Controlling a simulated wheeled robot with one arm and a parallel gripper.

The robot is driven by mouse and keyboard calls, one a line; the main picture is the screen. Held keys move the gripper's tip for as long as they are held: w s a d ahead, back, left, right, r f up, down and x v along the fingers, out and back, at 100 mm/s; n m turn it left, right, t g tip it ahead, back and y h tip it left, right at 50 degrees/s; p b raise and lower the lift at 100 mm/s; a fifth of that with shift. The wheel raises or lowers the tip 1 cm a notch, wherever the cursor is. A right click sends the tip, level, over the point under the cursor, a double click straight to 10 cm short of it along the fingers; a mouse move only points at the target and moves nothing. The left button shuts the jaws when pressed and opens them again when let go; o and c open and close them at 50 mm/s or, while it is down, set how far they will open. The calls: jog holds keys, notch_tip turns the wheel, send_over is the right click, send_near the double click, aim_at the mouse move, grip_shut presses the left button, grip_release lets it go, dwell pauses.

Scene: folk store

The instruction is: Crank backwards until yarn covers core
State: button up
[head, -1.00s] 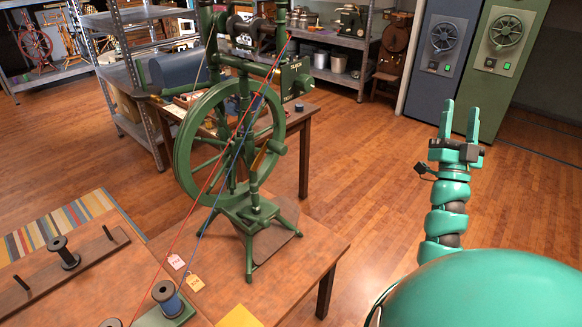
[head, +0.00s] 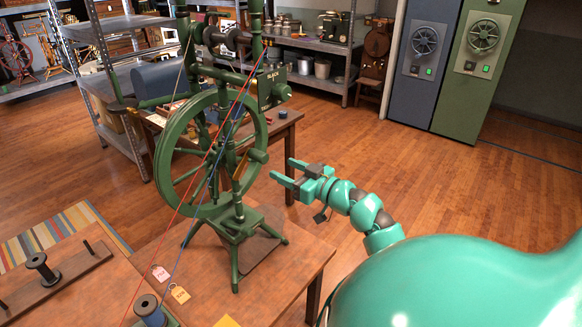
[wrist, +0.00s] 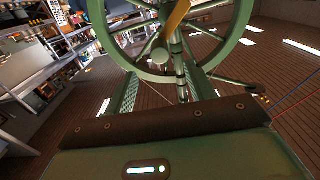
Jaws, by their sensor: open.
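The green spinning wheel (head: 158,160) stands on the wooden table, its wheel upright. Red yarn (head: 188,190) and blue yarn (head: 203,177) run from the lower left up to the top right.
A blue spool (head: 150,311) and a dark spool (head: 42,268) stand on the lower-left table. Pink (head: 161,273) and yellow (head: 180,293) tags lie by the yarns. Open floor (head: 400,170) lies to the right.

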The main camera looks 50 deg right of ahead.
aim_at(266, 160)
jog(key=w+p, duration=0.1)
jog(key=w, duration=0.2)
jog(key=w+p, duration=0.1)
jog(key=w, duration=0.5)
jog(key=shift+w+a+r+p, duration=0.1)
jog(key=shift+a+p, duration=0.25)
jog(key=shift+p, duration=0.05)
jog(key=shift+w, duration=0.15)
jog(key=shift+w+b, duration=0.2)
jog(key=shift+b, duration=0.25)
jog(key=c, duration=0.8)
jog(key=shift+c, duration=1)
